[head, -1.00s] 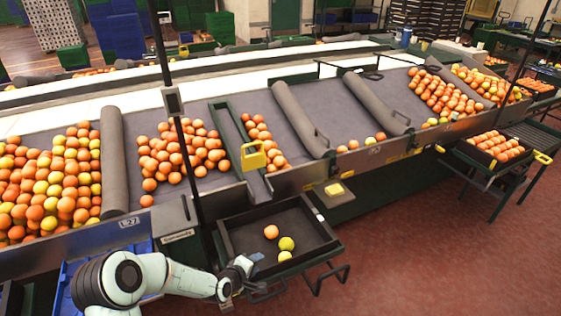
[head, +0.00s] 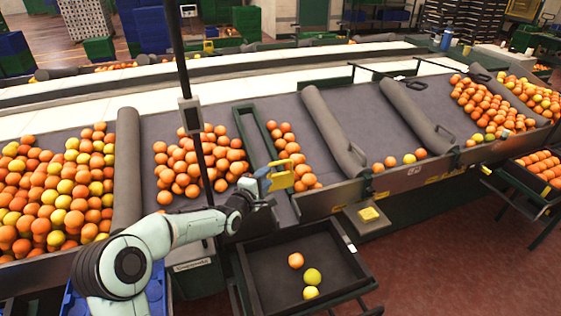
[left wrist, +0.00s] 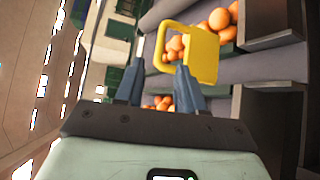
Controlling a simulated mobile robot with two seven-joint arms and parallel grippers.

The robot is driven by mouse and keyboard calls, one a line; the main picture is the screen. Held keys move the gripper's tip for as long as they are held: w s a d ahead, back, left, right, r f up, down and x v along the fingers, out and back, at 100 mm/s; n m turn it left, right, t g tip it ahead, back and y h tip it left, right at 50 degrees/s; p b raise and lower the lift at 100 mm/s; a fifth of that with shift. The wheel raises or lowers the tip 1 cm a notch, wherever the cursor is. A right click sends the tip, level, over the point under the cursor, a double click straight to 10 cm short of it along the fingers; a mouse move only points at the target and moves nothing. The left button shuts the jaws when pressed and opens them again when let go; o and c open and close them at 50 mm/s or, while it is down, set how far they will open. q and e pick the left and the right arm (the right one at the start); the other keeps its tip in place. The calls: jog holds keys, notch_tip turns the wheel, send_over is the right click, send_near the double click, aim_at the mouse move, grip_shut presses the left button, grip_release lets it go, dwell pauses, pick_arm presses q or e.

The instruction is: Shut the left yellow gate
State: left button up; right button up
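The left yellow gate (head: 282,178) stands at the lower end of a green-framed channel (head: 246,130) on the sloping grey sorting table. My left gripper (head: 264,184) is just left of the gate, at about its height. In the left wrist view the yellow gate (left wrist: 203,54) shows as a plate with a loop handle, just beyond the fingers. My left gripper's two fingers (left wrist: 160,84) are apart with nothing held between them; whether one touches the gate I cannot tell. My right gripper is not in view.
Oranges lie left of the channel (head: 190,165) and along its right side (head: 290,150). A dark tray (head: 262,290) with a few fruits is below. A small yellow block (head: 369,214) sits on a ledge to the right. A dark upright post (head: 188,100) stands left of the channel.

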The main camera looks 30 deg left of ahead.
aim_at(280, 163)
pick_arm(q)
jog(key=w+p, duration=0.1)
jog(key=w, duration=0.2)
jog(key=w+p, duration=0.1)
jog(key=w, duration=0.2)
jog(key=w+f+p, duration=0.1)
jog(key=w, duration=0.2)
jog(key=shift+w+a, duration=0.35)
jog(key=shift+w, duration=0.05)
jog(key=shift+w+a+f, duration=0.1)
jog(key=shift+w+f, duration=0.2)
jog(key=shift+w, duration=0.35)
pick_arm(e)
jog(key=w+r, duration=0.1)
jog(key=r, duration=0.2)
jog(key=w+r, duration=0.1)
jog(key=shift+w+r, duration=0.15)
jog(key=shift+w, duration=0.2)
pick_arm(q)
jog(key=shift+s, duration=0.1)
jog(key=shift+c, duration=0.3)
